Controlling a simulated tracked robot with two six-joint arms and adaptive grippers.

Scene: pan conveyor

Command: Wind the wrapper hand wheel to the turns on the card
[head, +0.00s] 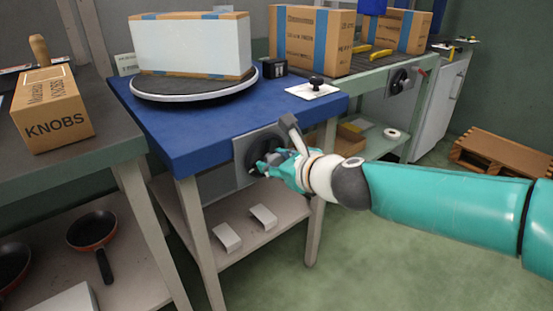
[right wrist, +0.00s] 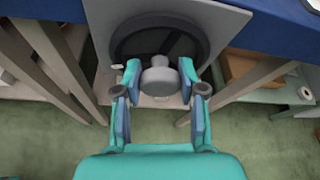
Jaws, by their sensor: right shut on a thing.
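The wrapper hand wheel (head: 252,150) is a dark disc on a grey plate at the front of the blue wrapper table (head: 185,137). In the right wrist view the dark wheel (right wrist: 135,42) shows behind a grey knob (right wrist: 159,78). My right gripper (head: 272,164) is at the wheel; in the right wrist view its fingers (right wrist: 159,82) are shut around the knob from both sides. A box in pale wrap (head: 190,47) stands on the round turntable (head: 195,93). A small white card (head: 126,64) stands behind the table, its writing too small to read. My left gripper is out of view.
A small black box (head: 272,67) and a white plate with a black knob (head: 314,88) sit on the blue top. A KNOBS carton (head: 50,108) stands on the left bench. Cartons (head: 310,40) stand on the right conveyor. Floor in front is clear.

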